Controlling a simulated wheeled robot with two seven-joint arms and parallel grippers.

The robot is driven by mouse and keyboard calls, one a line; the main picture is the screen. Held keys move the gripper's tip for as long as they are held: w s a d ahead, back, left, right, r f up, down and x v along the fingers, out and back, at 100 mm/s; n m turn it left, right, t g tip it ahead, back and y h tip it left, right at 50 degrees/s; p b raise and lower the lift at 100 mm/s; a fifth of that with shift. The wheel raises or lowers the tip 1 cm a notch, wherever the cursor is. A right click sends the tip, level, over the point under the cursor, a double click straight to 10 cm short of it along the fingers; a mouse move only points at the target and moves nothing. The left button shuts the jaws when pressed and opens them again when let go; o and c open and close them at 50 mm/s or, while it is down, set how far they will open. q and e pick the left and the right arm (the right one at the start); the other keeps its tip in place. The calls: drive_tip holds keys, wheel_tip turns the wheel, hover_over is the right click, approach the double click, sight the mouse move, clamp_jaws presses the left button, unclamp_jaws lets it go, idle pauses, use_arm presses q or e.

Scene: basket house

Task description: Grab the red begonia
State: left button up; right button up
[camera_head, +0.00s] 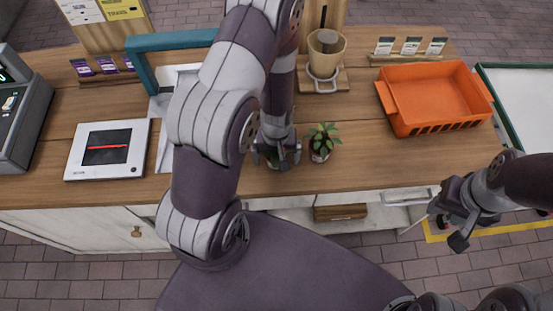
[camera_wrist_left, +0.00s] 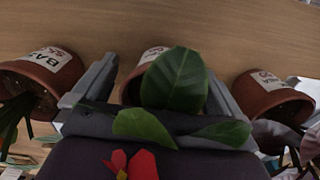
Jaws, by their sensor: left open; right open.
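In the left wrist view, a red flower with a yellow centre (camera_wrist_left: 128,166) shows at the bottom edge, close to the camera. Broad green leaves (camera_wrist_left: 176,80) stand above it, in front of a terracotta pot (camera_wrist_left: 140,68) with a white label. My left gripper (camera_wrist_left: 160,98) is open, with one finger on each side of this middle pot; whether they touch it is unclear. In the head view my left gripper (camera_head: 277,156) points down at the counter's front edge and mostly hides the plant there. My right gripper (camera_head: 448,226) is open and empty, off the counter at right.
Labelled pots stand on both sides, one at left (camera_wrist_left: 42,72) and one at right (camera_wrist_left: 272,98). A leafy potted plant (camera_head: 321,146) stands just right of my left gripper. An orange crate (camera_head: 437,97), a white scale (camera_head: 106,150) and a cup (camera_head: 325,52) are on the wooden counter.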

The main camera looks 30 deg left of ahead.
use_arm(q)
drive_tip(key=shift+r, duration=0.1)
drive_tip(key=c, duration=1.1)
